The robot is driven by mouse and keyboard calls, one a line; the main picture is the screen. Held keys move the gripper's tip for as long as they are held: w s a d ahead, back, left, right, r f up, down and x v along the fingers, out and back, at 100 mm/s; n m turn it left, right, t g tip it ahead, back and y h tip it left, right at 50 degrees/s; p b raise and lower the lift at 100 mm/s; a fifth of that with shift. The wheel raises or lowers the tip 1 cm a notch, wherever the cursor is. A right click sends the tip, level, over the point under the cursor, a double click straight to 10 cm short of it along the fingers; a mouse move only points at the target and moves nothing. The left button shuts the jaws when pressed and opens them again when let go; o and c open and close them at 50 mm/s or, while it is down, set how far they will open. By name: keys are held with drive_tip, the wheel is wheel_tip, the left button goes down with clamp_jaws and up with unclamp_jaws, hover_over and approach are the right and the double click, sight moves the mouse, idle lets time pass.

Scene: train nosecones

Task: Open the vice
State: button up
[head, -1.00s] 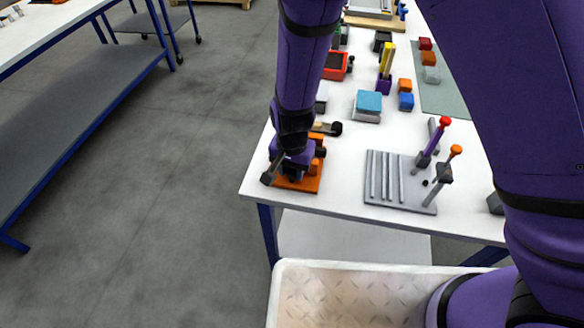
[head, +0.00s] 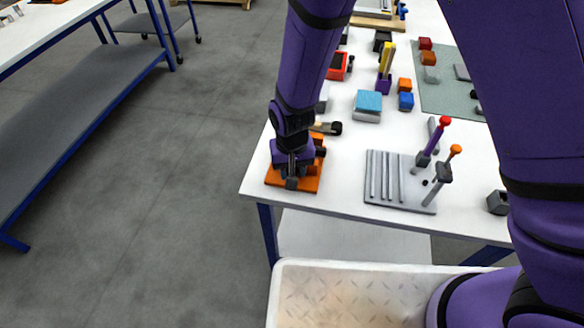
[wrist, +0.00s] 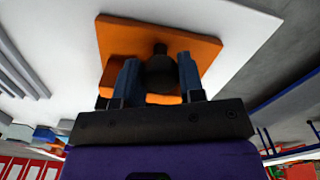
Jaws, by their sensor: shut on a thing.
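The orange vice (head: 311,181) stands at the near left corner of the white table, partly hidden by my arm. In the wrist view its flat orange base (wrist: 205,45) and orange blocks show behind my fingers. My gripper (head: 291,182) is down at the vice. In the wrist view my gripper (wrist: 159,78) has its two fingers on either side of a dark round handle (wrist: 160,74) of the vice, and it is shut on it. How wide the vice jaws stand apart is hidden.
A grey rack with rods (head: 384,178) and upright tools is right of the vice. A black-ended handle (head: 328,128) lies just behind it. A blue block (head: 368,101) and other small items stand further back. A pale bin (head: 345,290) is in front of the table.

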drive_tip(key=shift+w, duration=0.15)
drive_tip(key=o, duration=0.9)
drive_tip(key=shift+a, duration=0.1)
